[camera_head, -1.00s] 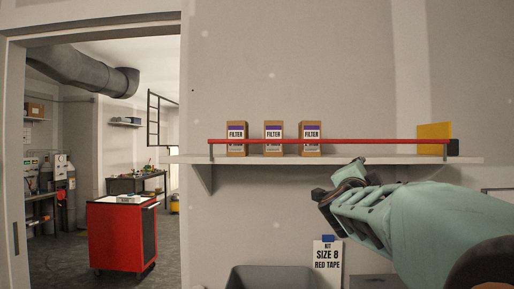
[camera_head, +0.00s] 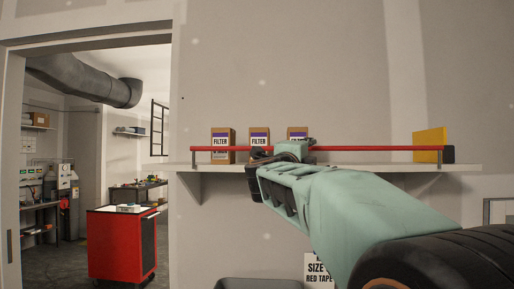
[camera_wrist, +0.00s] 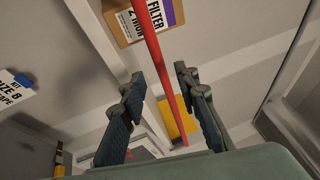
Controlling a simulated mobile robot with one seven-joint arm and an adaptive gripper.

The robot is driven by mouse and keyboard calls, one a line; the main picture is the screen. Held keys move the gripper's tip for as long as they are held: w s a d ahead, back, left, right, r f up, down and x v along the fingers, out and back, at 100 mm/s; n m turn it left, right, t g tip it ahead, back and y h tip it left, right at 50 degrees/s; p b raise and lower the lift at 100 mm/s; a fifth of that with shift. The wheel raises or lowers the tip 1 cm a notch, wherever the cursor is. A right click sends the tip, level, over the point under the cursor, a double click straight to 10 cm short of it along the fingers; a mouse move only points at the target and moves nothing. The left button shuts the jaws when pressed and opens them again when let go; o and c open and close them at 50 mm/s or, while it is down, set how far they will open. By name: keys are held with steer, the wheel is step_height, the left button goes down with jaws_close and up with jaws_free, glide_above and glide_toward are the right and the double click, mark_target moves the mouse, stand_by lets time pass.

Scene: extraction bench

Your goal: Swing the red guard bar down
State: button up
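The red guard bar (camera_head: 345,148) runs level along the front of the wall shelf, across the filter boxes, with its right end at a black block (camera_head: 448,154). In the wrist view the bar (camera_wrist: 158,58) passes between the two fingers of my gripper (camera_wrist: 160,88), with a gap on both sides. My gripper is open. In the head view my gripper (camera_head: 268,160) is at the bar in front of the middle and right boxes, and partly covers them. Whether a finger touches the bar cannot be told.
Several filter boxes (camera_head: 222,140) stand on the shelf (camera_head: 208,168) behind the bar. A yellow panel (camera_head: 428,142) stands at the right end. A sign (camera_head: 318,268) and a grey bin (camera_head: 250,284) are below. A red cart (camera_head: 118,245) stands beyond the doorway.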

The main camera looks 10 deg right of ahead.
mark_target(315, 149)
steer(key=p+x, duration=0.1)
steer(key=x, duration=0.6)
steer(key=shift+d+p, duration=0.1)
steer(key=shift+p, duration=0.2)
jaws_close()
